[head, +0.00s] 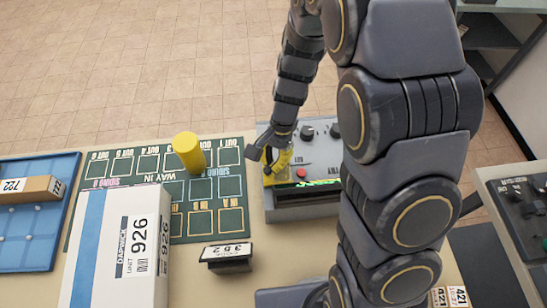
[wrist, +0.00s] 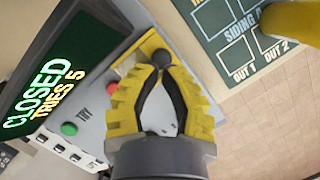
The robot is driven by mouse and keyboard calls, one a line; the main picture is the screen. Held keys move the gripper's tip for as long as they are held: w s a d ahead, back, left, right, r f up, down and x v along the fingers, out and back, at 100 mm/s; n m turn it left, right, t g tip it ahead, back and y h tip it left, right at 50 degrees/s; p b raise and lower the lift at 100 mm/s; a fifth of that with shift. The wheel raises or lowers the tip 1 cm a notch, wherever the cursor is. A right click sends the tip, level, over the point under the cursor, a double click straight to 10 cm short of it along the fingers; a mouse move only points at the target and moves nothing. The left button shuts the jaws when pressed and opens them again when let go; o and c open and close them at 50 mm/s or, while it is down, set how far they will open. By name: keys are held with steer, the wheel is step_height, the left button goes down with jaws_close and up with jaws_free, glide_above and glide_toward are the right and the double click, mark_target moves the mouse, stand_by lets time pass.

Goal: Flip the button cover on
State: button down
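The grey control box (head: 312,193) stands on the table with a screen and buttons on it. In the wrist view its screen (wrist: 45,95) reads "CLOSED TRIES 5". A yellow plate with a grey round part (wrist: 162,57) shows just beyond my fingertips; it may be the button cover or its base, but my fingers hide much of it. My gripper (wrist: 161,72) has its yellow fingers' tips together over the box, with a gap lower between them and nothing clearly held. In the head view my gripper (head: 273,163) is at the box's left end.
A red button (wrist: 112,87) and a green button (wrist: 68,128) lie left of my fingers in the wrist view. A yellow cylinder (head: 189,152) stands on the green board (head: 180,226). A labelled box (head: 90,250) and a small "352" block (head: 226,255) are nearer.

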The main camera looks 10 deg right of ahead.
steer(key=w+d, duration=0.1)
steer(key=w+d+r, duration=0.1)
steer(key=w+d, duration=0.1)
steer(key=v, duration=1)
steer(key=shift+s+a+r, duration=0.1)
steer(key=shift+s+a, duration=0.05)
steer(key=shift+s, duration=0.1)
steer(key=s+d+r+n+h, duration=0.1)
steer(key=s+r+n, duration=0.2)
steer(key=s, duration=0.8)
steer(key=s+r+n+h, duration=0.1)
steer(key=s+r+n, duration=0.2)
steer(key=s, duration=0.9)
steer(key=n, duration=0.3)
steer(key=shift+d+r, duration=0.35)
steer(key=shift+s, duration=0.1)
